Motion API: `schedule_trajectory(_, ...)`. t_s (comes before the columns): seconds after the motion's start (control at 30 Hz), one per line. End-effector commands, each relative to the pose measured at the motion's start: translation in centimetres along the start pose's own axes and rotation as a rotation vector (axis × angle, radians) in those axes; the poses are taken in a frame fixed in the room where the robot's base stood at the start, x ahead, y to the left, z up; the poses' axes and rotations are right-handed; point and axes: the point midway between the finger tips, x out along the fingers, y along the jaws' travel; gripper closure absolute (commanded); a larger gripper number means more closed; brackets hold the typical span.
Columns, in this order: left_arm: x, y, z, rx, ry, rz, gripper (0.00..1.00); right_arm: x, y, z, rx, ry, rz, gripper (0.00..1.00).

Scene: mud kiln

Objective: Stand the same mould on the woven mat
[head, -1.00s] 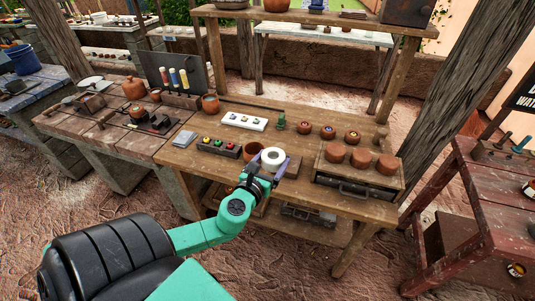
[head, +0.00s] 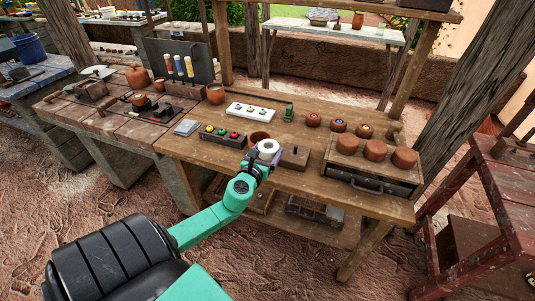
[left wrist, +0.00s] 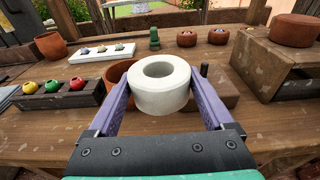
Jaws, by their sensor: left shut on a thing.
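The mould is a thick white ring with a round hole (head: 268,146). It also shows large and upright in the left wrist view (left wrist: 161,98). My left gripper (head: 265,153) is shut on it, with the purple fingers on either side. It is held over the front part of the wooden workbench (head: 232,159). In the left wrist view it partly hides a terracotta pot (left wrist: 115,72) behind it. I cannot make out a woven mat for certain in either view. My right gripper is not in view.
A wooden block with a knob (head: 294,158) is right of the mould. A tray of coloured pieces (head: 221,136) is left. A white tray (head: 250,111) and a green object (head: 289,112) stand behind. Terracotta lumps (head: 375,150) stand on a box at right.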

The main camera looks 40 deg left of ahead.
Motion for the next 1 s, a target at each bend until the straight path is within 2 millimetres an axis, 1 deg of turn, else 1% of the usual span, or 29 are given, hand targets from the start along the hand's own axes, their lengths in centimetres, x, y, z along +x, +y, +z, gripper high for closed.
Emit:
schedule_trajectory(0.03, 0.3, 0.1, -1.8, 0.001, 0.000, 0.002, 0.86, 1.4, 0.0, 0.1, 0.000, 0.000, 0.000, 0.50)
schedule_trajectory(0.1, 0.4, 0.0, -2.7, -0.001, -0.001, 0.001, 0.86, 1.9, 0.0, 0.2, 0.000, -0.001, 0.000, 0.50)
schedule_trajectory(0.17, 0.5, 0.0, -3.0, 0.000, -0.001, 0.000, 0.86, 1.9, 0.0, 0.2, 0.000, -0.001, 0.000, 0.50)
schedule_trajectory(0.37, 0.4, 0.0, -2.7, -0.001, -0.001, 0.000, 0.86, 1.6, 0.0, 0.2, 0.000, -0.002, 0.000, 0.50)
schedule_trajectory(0.6, 0.5, 0.0, -3.5, 0.000, -0.001, 0.000, 0.86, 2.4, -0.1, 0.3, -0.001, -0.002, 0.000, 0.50)
schedule_trajectory(0.63, 0.5, 0.0, -3.5, 0.000, 0.000, 0.000, 0.07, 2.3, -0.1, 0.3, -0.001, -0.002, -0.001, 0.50)
schedule_trajectory(0.67, 0.5, 0.0, -3.4, 0.000, 0.000, 0.000, 0.00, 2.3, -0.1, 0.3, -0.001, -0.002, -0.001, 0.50)
schedule_trajectory(0.87, 0.5, 0.0, -3.4, 0.000, 0.000, 0.000, 0.00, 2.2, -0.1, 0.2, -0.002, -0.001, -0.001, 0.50)
schedule_trajectory(0.97, 0.4, 0.0, -2.9, -0.001, 0.000, 0.000, 0.00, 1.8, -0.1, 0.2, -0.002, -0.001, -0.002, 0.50)
schedule_trajectory(1.0, 0.3, 0.0, -2.4, -0.001, 0.000, 0.000, 0.00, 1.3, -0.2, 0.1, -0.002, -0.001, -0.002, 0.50)
